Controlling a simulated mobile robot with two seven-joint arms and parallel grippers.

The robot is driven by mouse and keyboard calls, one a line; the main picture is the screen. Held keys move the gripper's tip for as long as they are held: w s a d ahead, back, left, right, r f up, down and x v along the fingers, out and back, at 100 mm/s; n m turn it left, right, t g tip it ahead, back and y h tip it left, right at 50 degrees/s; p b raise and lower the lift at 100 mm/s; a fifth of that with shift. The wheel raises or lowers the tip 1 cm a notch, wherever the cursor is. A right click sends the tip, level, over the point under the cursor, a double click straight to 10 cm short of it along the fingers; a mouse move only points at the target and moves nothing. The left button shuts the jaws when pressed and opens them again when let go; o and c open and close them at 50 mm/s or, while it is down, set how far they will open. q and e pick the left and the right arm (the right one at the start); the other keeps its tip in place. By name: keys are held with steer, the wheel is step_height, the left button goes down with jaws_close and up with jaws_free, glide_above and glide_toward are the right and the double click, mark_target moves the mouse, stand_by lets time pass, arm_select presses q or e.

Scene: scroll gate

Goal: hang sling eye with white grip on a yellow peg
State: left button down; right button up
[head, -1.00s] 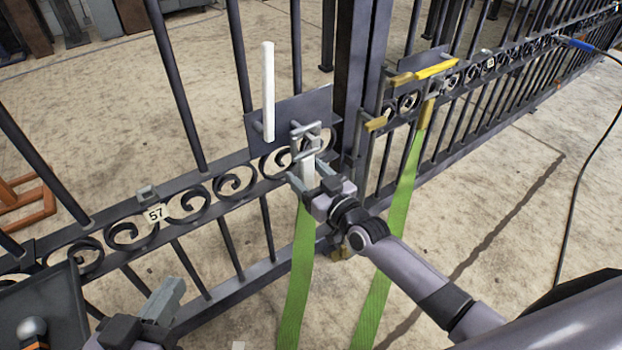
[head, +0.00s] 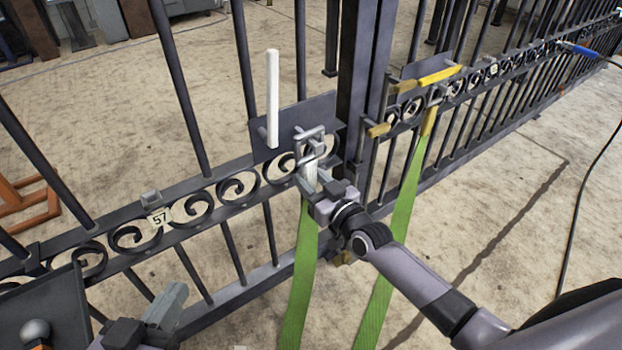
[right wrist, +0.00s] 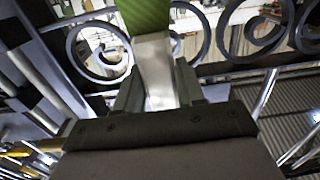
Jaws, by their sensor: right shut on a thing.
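My right gripper (head: 314,184) is shut on the white grip (head: 309,170) of a green sling; the grip also shows between the fingers in the right wrist view (right wrist: 157,75). The grey metal sling eye (head: 309,140) is above the grip, in front of a dark plate (head: 300,115) on the gate; I cannot tell whether it still bears on a peg there. The green strap (head: 302,275) hangs below. To the right are a yellow bar (head: 440,75) and a short yellow peg (head: 378,130). My left gripper (head: 165,305) is at the lower left, its jaw opening unclear.
A second green strap (head: 400,215) with a yellow grip (head: 429,120) hangs at the right gate part. A white upright bar (head: 272,98) stands by the plate. A thick gate post (head: 355,80) stands between the plate and the yellow peg. A dark tray (head: 45,310) is lower left.

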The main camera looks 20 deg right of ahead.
steer(key=shift+r+p, duration=0.6)
steer(key=shift+r, duration=0.15)
steer(key=shift+s, duration=0.1)
steer(key=shift+s+d+p, duration=0.2)
steer(key=shift+s+p, duration=0.2)
steer(key=shift+p+v, duration=1.75)
steer(key=shift+v, duration=1.2)
steer(key=shift+p+v, duration=1.25)
steer(key=shift+v, duration=1.25)
